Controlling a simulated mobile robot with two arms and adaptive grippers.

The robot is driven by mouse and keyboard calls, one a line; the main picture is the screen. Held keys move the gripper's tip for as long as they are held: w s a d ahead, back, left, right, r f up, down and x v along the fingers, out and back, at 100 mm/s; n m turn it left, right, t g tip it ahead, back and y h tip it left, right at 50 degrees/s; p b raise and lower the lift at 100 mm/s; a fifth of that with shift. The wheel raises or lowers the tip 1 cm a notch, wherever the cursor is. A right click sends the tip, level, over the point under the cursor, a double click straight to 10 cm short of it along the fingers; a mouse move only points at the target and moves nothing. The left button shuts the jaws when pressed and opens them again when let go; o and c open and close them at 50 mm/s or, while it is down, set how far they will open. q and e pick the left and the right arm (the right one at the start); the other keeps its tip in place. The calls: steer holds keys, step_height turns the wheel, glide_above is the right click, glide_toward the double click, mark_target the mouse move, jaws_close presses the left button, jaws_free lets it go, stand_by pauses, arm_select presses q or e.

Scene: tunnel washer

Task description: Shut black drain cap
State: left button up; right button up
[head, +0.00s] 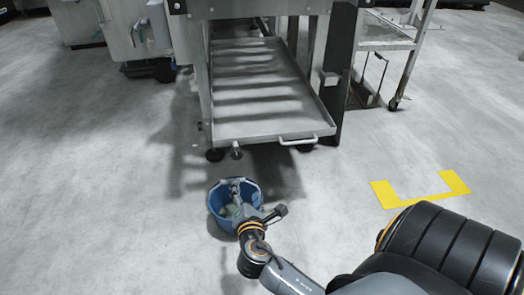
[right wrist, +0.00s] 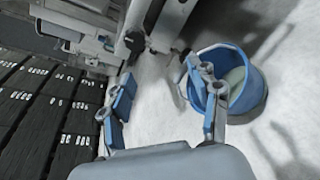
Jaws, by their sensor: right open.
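A small drain fitting (head: 236,153) shows below the front left edge of the washer's tray in the head view. A dark round part (right wrist: 134,41) shows beyond my fingers in the right wrist view. I cannot tell whether either is the black drain cap, or whether the cap is open. My right gripper (head: 258,201) is open and empty, over the blue bucket in the head view and in front of the tray. Its spread fingers also show in the right wrist view (right wrist: 163,84). My left gripper is not in view.
The blue bucket (head: 214,207) stands on the floor before the tray; it also shows in the right wrist view (right wrist: 257,94). The metal tray (head: 272,131) has a front handle (head: 298,141). A yellow floor marking (head: 422,195) lies to the right. Grey floor at left is clear.

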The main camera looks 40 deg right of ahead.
steer(key=s+a+m+g+y+p, duration=0.3)
steer(key=s+m+g+p, duration=0.1)
steer(key=s+m+p, duration=0.3)
steer(key=s+a+m+g+y+p, duration=0.3)
steer(key=s+m+p, duration=0.4)
steer(key=p, duration=0.4)
steer(key=shift+s+a+f+m+g+y+p, duration=0.2)
steer(key=shift+s+a+m+g+y+p, duration=0.15)
steer(key=shift+s+a+g, duration=0.4)
steer(key=shift+w+d, duration=0.1)
steer(key=shift+w, duration=0.05)
